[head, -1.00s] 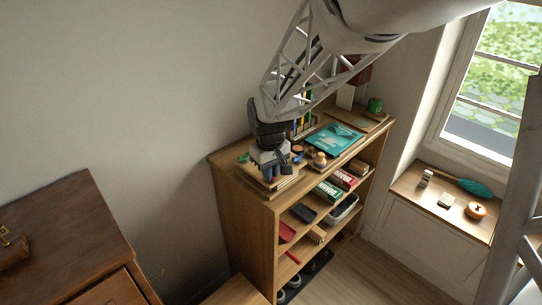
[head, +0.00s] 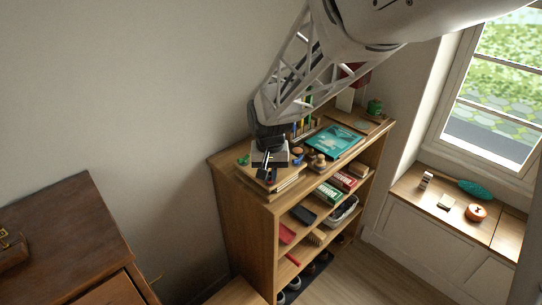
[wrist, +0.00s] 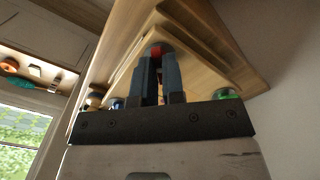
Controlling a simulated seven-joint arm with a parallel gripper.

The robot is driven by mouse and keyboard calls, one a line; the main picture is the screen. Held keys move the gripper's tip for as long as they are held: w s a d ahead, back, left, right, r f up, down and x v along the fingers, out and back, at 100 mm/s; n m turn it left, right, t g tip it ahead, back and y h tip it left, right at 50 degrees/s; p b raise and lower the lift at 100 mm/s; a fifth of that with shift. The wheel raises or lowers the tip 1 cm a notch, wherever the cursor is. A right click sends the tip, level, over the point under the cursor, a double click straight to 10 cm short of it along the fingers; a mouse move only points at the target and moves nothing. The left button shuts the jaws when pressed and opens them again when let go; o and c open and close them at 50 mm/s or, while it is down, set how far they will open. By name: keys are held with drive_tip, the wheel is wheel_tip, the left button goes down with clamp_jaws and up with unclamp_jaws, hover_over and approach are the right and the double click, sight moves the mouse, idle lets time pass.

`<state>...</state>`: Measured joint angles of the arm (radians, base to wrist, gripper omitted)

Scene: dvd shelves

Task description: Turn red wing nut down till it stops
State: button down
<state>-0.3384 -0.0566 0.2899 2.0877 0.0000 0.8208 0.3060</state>
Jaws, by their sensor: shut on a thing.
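The red wing nut (wrist: 156,48) shows as a small red patch between the fingertips in the wrist view. My gripper (wrist: 157,62) is shut on it; the dark fingers cover most of the nut. In the head view my gripper (head: 267,168) is over the near left end of the shelf top, above a stack of flat wooden boards (head: 284,187). The boards (wrist: 203,45) also show in the wrist view. The nut's threads and its contact with the boards are hidden.
A green round thing (head: 243,160) is left of my gripper and a blue one (wrist: 117,103) shows in the wrist view. A teal book (head: 333,141) and small wooden things (head: 317,160) lie farther along the shelf top. The wall is close on the left.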

drive_tip(key=m, duration=0.3)
drive_tip(key=shift+m, duration=0.4)
drive_tip(key=m, duration=0.4)
drive_tip(key=shift+m, duration=0.3)
idle(0.6)
drive_tip(key=c, duration=1.2)
unclamp_jaws()
drive_tip(key=shift+r, duration=3.9)
